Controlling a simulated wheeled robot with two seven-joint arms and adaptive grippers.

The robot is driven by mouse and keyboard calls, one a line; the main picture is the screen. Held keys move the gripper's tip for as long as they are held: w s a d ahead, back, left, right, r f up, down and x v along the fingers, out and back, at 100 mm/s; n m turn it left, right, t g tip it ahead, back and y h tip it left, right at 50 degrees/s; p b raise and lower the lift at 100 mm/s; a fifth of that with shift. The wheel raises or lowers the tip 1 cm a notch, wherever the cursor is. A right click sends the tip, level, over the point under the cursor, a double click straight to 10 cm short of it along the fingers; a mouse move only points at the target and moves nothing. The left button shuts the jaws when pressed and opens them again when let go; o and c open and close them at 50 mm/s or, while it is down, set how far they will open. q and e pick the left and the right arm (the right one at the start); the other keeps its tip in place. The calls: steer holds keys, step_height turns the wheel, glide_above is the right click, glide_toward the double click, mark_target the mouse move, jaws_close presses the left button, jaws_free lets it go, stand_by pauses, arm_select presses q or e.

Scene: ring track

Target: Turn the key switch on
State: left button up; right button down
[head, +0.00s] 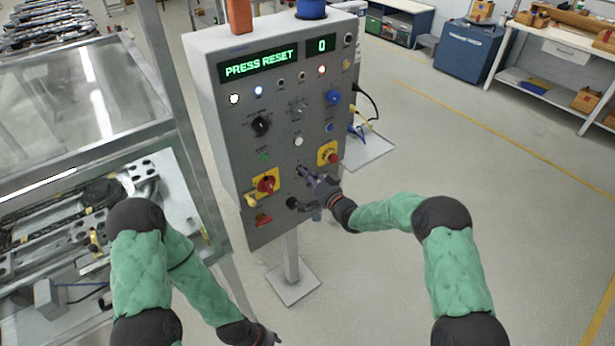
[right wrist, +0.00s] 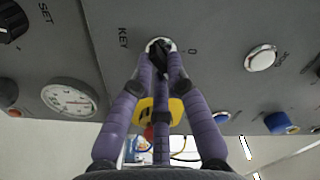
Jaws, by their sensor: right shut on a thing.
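The key switch (right wrist: 155,42) is a round metal lock beside the label KEY and a 0 mark on the grey panel, in the right wrist view. My right gripper (right wrist: 161,52), with purple fingers, is shut on the key at this switch; the fingers hide most of the key, so its angle is not clear. In the head view my right gripper (head: 304,175) reaches the lower middle of the control panel (head: 222,110). My left gripper (head: 265,337) hangs low at the bottom edge, away from the panel, and its fingers are too small to read.
The display (head: 259,63) reads PRESS RESET, beside a 0. A framed machine (head: 90,100) stands left. The floor right is open.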

steer(key=shift+f+m, duration=0.1)
steer(key=shift+m, duration=0.4)
steer(key=c, duration=1.2)
jaws_free()
steer(key=v, duration=1.2)
